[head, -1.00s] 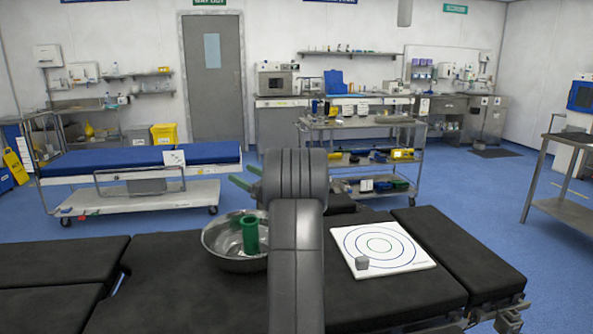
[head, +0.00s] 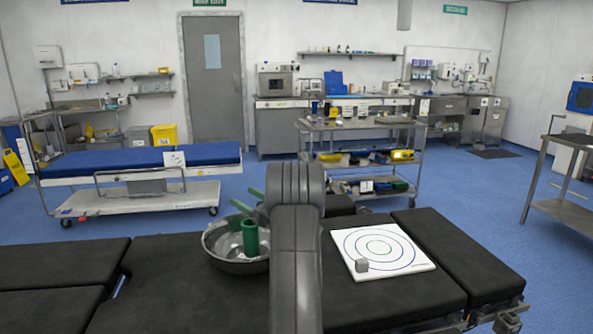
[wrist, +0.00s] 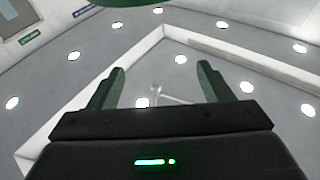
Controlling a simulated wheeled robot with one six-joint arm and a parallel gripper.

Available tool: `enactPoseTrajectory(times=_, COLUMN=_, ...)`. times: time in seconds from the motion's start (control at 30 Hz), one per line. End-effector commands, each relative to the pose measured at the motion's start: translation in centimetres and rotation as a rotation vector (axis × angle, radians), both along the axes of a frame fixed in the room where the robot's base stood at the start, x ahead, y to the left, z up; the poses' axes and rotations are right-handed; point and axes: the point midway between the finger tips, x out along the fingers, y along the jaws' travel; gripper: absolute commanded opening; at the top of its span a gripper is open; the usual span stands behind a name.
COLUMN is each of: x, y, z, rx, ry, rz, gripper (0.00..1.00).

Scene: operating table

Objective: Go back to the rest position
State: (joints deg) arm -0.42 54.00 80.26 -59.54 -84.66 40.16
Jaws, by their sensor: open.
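My gripper (head: 249,200) shows in the head view left of my dark arm, its two green fingers apart above the far rim of a metal bowl. In the wrist view my gripper (wrist: 160,85) is open, with nothing between the fingers, facing the ceiling. Much of my wrist is hidden behind my arm in the head view.
The metal bowl (head: 215,245) stands on the black operating table (head: 170,290), with a green cylinder (head: 250,238) upright in it. A trolley (head: 350,125) stands behind.

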Motion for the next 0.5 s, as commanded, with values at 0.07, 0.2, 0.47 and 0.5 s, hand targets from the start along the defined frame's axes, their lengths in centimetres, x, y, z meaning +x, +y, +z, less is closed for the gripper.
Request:
enactPoseTrajectory(times=0.07, x=0.0, y=0.0, z=1.3, rx=-0.001, ry=0.0, rz=-0.001, gripper=0.73)
enactPoseTrajectory(times=0.2, x=0.0, y=0.0, z=2.3, rx=-0.001, ry=0.001, rz=-0.001, gripper=0.73)
enactPoseTrajectory(times=0.47, x=0.0, y=0.0, z=2.6, rx=0.0, ry=0.002, rz=-0.001, gripper=0.73)
enactPoseTrajectory(times=0.5, x=0.0, y=0.0, z=2.6, rx=0.0, ry=0.002, rz=-0.001, gripper=0.73)
